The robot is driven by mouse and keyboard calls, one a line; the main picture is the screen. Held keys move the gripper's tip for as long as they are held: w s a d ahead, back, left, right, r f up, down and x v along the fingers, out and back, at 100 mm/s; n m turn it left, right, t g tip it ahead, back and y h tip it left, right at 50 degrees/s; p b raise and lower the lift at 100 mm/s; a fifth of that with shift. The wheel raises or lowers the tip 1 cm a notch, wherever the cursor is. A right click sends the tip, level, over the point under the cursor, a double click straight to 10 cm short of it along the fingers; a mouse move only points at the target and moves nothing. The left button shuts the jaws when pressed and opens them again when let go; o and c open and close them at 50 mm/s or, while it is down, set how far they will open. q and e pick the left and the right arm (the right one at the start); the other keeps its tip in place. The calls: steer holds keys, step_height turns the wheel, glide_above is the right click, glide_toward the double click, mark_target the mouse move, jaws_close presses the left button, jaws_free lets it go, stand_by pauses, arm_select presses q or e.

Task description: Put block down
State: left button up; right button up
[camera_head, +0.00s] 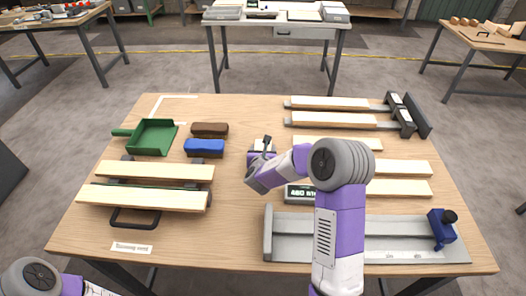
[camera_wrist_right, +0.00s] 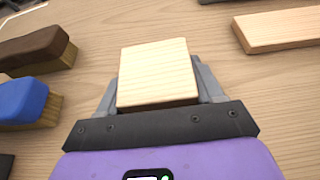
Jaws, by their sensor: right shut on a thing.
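My right gripper (camera_head: 262,150) is over the middle of the wooden table. It is shut on a pale wooden block (camera_wrist_right: 157,72), held between its two grey fingers in the right wrist view. In the head view the block is mostly hidden by the gripper. I cannot tell whether its underside touches the table (camera_head: 240,210). Part of my left arm shows at the bottom left of the head view, but its gripper is out of sight.
A blue brush (camera_head: 204,148), a brown brush (camera_head: 210,129) and a green dustpan (camera_head: 153,137) lie left of the gripper. Planks on a rack (camera_head: 150,170) lie at front left. More planks (camera_head: 330,120) lie right. A grey fixture (camera_head: 400,225) and a digital display (camera_head: 299,194) are at front right.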

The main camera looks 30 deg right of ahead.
steer(key=o, duration=0.7)
steer(key=shift+f, duration=0.1)
steer(key=shift+c, duration=0.2)
steer(key=o, duration=0.4)
